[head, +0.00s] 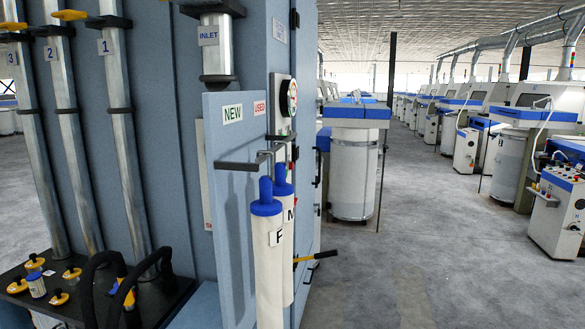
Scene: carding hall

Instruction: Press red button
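No red button can be made out for certain. A white control cabinet (558,215) stands at the right edge, with a dark sloped panel (562,183) that carries small knobs or buttons, some reddish, too small to tell apart. A small red part also shows on the side of the blue cabinet (294,153), below a round gauge (292,97); its kind is unclear. Neither of my grippers is in view.
A blue-grey panel (228,150) stands close in front, with two white, blue-capped tubes (268,255) hanging from a bracket. A black bench (20,300) with small yellow-handled items and black hoses is at lower left. Grey floor (430,255) is clear at centre right.

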